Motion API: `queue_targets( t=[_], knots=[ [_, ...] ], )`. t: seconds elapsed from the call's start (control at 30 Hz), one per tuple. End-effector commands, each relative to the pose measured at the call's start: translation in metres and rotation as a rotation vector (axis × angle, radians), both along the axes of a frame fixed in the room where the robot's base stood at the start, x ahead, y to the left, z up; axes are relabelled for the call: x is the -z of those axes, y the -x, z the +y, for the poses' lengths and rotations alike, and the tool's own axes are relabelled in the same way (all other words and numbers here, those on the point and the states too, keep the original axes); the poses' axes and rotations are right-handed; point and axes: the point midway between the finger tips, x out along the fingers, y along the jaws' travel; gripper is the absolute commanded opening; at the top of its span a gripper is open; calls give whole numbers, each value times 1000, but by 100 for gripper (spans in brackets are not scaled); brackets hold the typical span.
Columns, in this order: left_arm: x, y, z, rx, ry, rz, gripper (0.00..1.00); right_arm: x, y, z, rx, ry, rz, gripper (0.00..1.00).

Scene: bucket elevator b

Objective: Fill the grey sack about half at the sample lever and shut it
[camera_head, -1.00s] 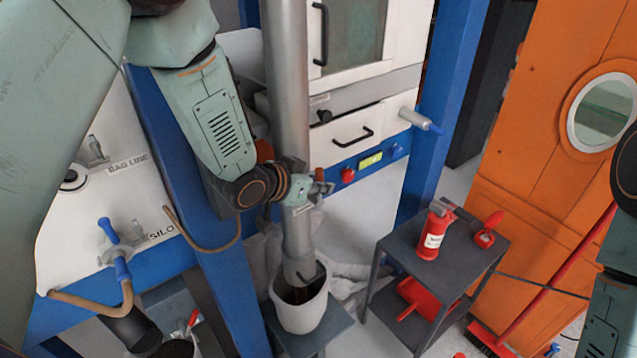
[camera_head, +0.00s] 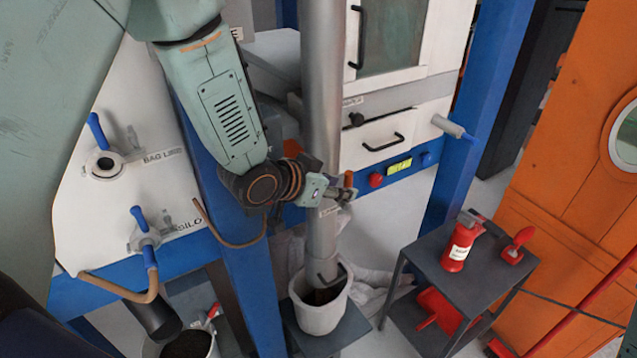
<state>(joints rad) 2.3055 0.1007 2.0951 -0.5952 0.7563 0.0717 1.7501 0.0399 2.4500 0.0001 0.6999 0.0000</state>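The grey sack (camera_head: 318,318) stands upright and open on a small dark stand below the vertical grey pipe (camera_head: 321,100). The pipe's lower end reaches into its mouth, and dark material shows inside; its level is hard to judge. A short orange-brown handle (camera_head: 348,180), apparently the sample lever, sticks out at the pipe above a small, barely readable label. My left gripper (camera_head: 340,193) is at the pipe, with its fingers right beside this handle. I cannot tell whether they close on it. My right gripper is out of view.
A dark two-tier trolley (camera_head: 425,258) with a red bottle (camera_head: 461,242) stands to the right. A blue post (camera_head: 240,225) and the white panel (camera_head: 85,220) with blue-handled valves are on the left. A bucket of dark material (camera_head: 190,345) sits at lower left.

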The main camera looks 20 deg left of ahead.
Motion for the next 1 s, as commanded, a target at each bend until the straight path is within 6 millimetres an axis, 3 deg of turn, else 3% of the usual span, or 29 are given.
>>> queue_targets(
  t=[0.2, 0.4, 1.0],
  knots=[
    [-26, 31, 17, -6, 6, -1, 39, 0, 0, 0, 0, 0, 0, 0],
    [-40, 49, 26, -6, 4, -1, 39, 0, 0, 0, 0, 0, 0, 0],
    [-46, 60, 29, 1, 1, 0, 39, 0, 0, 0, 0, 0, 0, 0]
  ],
)
